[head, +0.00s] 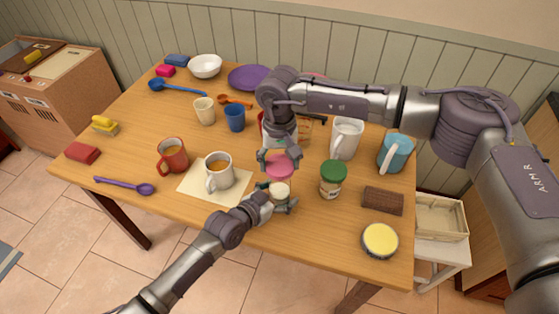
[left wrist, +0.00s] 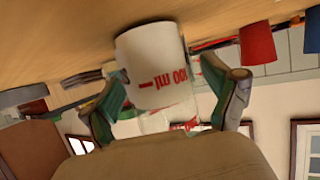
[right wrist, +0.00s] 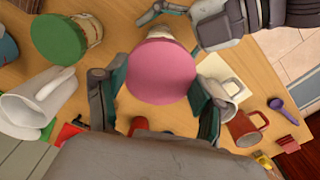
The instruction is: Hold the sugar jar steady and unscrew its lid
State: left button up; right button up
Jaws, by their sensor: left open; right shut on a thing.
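The sugar jar (head: 279,191) is a small whitish pot near the table's front edge. In the left wrist view a white cylinder (left wrist: 152,58) with red marks shows between my fingers, and I take it for the jar. My left gripper (head: 284,203) is open, its fingers on either side of the jar. The pink lid (head: 280,166) is in my right gripper (head: 278,162), which is shut on it over the jar. The lid fills the middle of the right wrist view (right wrist: 160,70) and partly hides the jar. I cannot tell whether lid and jar touch.
A green-lidded jar (head: 332,181) stands close on the right, with a brown block (head: 382,201) and yellow-topped tin (head: 380,240) beyond. A white mug (head: 218,172) on a pale mat (head: 189,183) stands left. A tall white pitcher (head: 346,139) and blue mug (head: 396,153) stand behind right.

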pick_arm(q)
jog(key=v, duration=1.2)
